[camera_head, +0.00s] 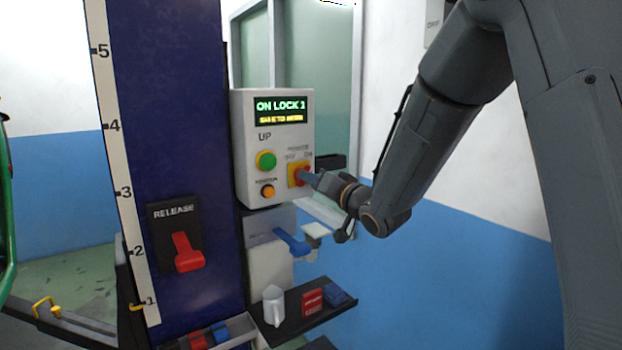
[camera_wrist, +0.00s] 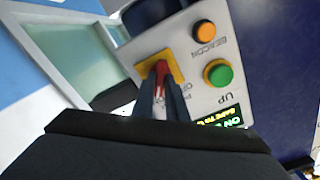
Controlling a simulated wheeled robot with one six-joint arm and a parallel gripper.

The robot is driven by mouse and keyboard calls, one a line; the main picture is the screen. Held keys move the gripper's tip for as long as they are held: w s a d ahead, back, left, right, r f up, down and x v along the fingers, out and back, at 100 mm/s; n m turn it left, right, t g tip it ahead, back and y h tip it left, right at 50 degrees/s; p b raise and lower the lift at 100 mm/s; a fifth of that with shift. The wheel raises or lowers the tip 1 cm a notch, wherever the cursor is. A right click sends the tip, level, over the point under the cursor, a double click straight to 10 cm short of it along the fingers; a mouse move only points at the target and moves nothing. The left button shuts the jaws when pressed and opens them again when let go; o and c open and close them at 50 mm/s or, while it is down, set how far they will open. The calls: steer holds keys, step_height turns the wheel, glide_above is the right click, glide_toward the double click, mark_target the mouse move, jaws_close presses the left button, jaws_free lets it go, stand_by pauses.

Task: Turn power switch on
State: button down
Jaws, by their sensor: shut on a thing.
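The power switch (camera_head: 301,175) is a red knob on a yellow plate, low on the right of the white control box (camera_head: 243,140). It also shows in the wrist view (camera_wrist: 162,69), where the red knob sits between my two fingers. My gripper (camera_head: 308,179) reaches in from the right and is shut on the red knob. The display (camera_head: 281,110) is lit and reads "ON LOCK 1" with a smaller yellow line below. My fingers hide part of the knob and the lettering beside it.
A green UP button (camera_head: 265,160) and an orange button (camera_head: 267,192) sit left of the switch. A red RELEASE lever (camera_head: 187,252) is on the blue column (camera_head: 172,120). A blue handle (camera_head: 292,242) and a dark shelf (camera_head: 290,328) with small items are below the box.

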steer(key=shift+m, duration=0.5)
steer(key=c, duration=1.8)
jaws_free()
steer(key=shift+o, duration=0.2)
steer(key=b+v, duration=0.2)
steer(key=v, duration=0.5)
steer(key=shift+s+d, duration=0.25)
steer(key=shift+s, duration=0.05)
